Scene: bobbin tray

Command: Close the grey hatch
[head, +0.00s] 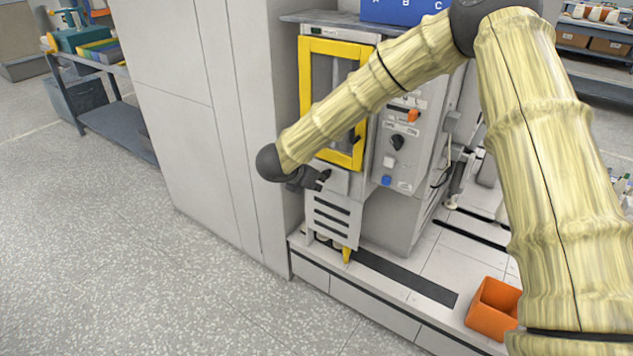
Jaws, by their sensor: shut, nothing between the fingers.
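The grey hatch (332,219) is a light panel with dark slots, low on the front of a grey machine, below a yellow-framed window door. It appears to stand out from the machine face, but its exact angle is hard to tell. A small yellow piece (346,254) shows at its lower edge. My gripper (324,181) is shut and empty, at the upper part of the hatch. Whether the fingertips touch the panel cannot be told from this view. My forearm covers part of the window door.
The yellow-framed door (304,78) is above the hatch. A panel with knobs and buttons (398,142) is to its right. A tall grey cabinet (178,110) stands close on the left. An orange bin (490,312) sits on the ledge at lower right. The floor in front is clear.

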